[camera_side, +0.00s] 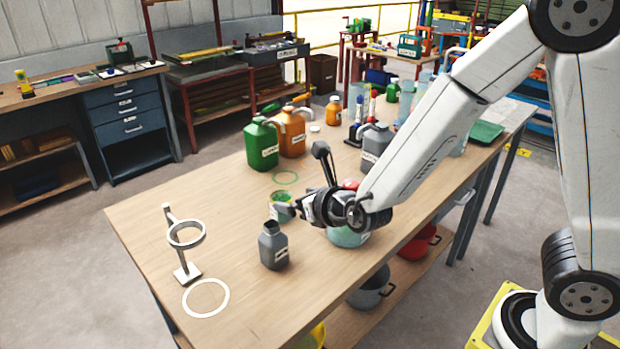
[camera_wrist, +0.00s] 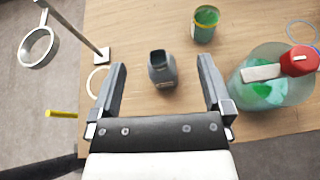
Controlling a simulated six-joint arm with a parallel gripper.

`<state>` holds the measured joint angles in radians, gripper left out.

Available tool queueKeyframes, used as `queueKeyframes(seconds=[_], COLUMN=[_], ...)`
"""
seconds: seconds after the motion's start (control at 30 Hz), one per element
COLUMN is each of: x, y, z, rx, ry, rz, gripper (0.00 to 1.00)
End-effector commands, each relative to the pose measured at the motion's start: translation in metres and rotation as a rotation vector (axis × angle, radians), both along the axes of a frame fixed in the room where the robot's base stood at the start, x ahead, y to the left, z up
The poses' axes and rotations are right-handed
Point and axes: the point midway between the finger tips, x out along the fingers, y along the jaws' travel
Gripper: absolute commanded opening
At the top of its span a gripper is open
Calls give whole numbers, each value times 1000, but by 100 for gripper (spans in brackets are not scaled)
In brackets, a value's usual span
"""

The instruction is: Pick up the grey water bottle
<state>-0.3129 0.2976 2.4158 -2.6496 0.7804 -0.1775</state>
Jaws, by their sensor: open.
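The grey water bottle (camera_side: 273,246) stands upright on the wooden table (camera_side: 150,217), near its front edge. It has an open dark mouth and a pale label. In the wrist view the grey bottle (camera_wrist: 162,70) lies ahead, between the lines of the two fingers, and they do not touch it. My gripper (camera_side: 293,212) is open and empty, above the table and to the right of the bottle. In the wrist view my gripper (camera_wrist: 162,82) has its fingers spread wide on both sides of the bottle.
A metal ring stand (camera_side: 186,240) is left of the bottle. A green-filled cup (camera_wrist: 205,24) stands close by. A clear vessel with a red cap (camera_wrist: 275,85) is to the right. Green (camera_side: 261,146) and orange (camera_side: 291,133) jugs stand farther back. The table's left part has bare room.

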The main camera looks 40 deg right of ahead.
Motion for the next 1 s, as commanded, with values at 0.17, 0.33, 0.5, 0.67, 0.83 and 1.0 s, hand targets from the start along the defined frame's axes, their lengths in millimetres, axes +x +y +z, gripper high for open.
queueKeyframes(seconds=[0.17,0.33,0.5,0.67,0.83,1.0], x=[0,0,0,0,0,1], y=[12,12,12,11,12,12], z=[-20,-48,-82,-115,-144,-160], rx=[-39,-38,-38,-37,-36,-34], ry=[0,0,1,0,-2,-5], rz=[76,74,72,72,72,72], gripper=[100,100,100,100,100,100])
